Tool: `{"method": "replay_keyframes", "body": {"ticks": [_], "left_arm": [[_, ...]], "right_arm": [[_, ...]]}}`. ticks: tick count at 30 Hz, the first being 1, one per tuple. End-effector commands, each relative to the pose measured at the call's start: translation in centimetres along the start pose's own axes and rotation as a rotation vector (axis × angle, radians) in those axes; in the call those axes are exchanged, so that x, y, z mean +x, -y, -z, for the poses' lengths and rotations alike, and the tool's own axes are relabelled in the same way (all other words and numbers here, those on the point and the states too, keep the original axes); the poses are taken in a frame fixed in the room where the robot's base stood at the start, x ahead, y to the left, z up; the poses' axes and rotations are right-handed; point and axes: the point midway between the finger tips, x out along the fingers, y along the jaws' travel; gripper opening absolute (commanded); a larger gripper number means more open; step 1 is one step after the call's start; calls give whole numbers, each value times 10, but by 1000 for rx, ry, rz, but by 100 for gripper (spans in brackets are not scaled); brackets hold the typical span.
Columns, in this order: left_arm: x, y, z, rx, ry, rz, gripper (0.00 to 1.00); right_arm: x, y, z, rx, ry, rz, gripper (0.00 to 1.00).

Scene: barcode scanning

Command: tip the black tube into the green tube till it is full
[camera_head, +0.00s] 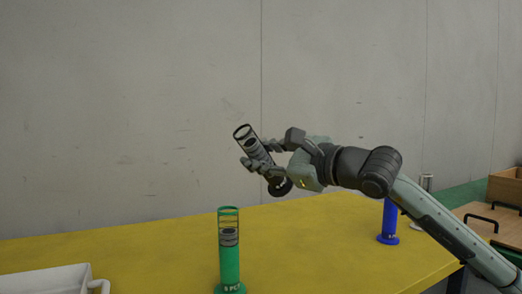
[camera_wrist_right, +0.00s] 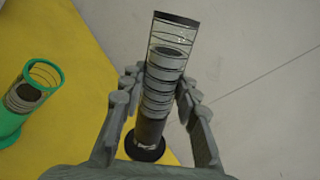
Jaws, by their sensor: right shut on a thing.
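The black tube (camera_head: 255,148) is held in the air in my right gripper (camera_head: 262,163). It leans to the left, with its open clear top up and its black base low on the right. In the right wrist view the black tube (camera_wrist_right: 163,85) stands between the fingers of my right gripper (camera_wrist_right: 155,90), with grey contents below its clear top part. The green tube (camera_head: 229,258) stands upright on the table, lower left of the gripper. It has a clear ringed top with grey contents in it, and it also shows in the right wrist view (camera_wrist_right: 22,98). My left gripper is out of view.
A blue tube (camera_head: 389,222) stands on the yellow table (camera_head: 310,240) at the right, below my right arm. A white tray (camera_head: 50,283) is at the lower left. A wall stands behind.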

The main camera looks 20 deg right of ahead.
Motion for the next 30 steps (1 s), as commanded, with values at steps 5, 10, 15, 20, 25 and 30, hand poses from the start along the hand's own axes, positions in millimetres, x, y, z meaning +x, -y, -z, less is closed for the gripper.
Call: {"method": "replay_keyframes", "body": {"ticks": [5, 10, 15, 20, 25, 30], "left_arm": [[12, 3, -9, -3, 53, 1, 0], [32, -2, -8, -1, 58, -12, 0], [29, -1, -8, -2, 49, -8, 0], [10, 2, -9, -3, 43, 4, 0], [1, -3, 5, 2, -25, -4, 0], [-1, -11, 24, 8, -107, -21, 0]], "right_arm": [[0, -3, -3, -122, 1, 1, 0], [0, -9, -4, -227, 0, 0, 0], [0, -16, 1, -333, 3, 3, 0], [0, -19, 4, -439, 2, 3, 0], [0, -22, 5, -541, 2, 3, 0], [0, -23, 6, -603, 2, 2, 0]]}}
